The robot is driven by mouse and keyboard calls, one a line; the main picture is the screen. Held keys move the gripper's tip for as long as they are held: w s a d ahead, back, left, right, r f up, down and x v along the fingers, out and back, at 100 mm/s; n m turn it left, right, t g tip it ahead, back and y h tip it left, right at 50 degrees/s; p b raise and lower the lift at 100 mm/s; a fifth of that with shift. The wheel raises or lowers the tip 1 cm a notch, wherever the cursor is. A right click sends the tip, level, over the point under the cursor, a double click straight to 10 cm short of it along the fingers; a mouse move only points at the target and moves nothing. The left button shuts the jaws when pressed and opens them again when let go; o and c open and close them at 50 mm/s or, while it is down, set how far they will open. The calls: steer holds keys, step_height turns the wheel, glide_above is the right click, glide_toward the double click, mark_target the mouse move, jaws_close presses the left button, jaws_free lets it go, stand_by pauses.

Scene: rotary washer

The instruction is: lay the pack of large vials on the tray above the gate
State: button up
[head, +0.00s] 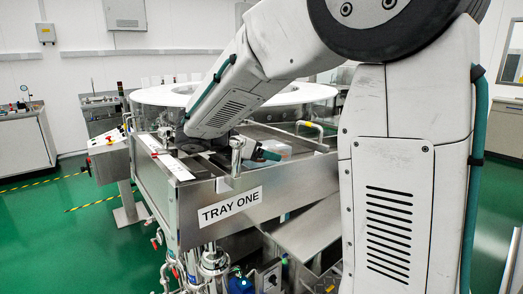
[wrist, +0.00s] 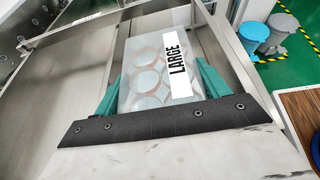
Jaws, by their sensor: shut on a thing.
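The pack of large vials (wrist: 145,70) is a clear, flat block with round vial shapes and a white label reading LARGE. My gripper (wrist: 160,78) is shut on it, with a green finger along each side. In the head view, the pack (head: 278,148) shows partly behind my gripper (head: 262,153), low within the walls of the steel tray (head: 185,205) marked TRAY ONE. Bare tray floor (wrist: 82,72) lies left of the pack in the wrist view. I cannot tell whether the pack touches the floor. I cannot make out the gate for certain.
A large round washer with a white top ring (head: 170,97) stands behind the tray. A red-buttoned control box (head: 103,160) is at its left. Steel side walls border the tray. In the wrist view, bins (wrist: 275,33) stand on the green floor beyond the right wall.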

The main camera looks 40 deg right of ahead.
steer(key=shift+f, duration=0.2)
steer(key=o, duration=1.2)
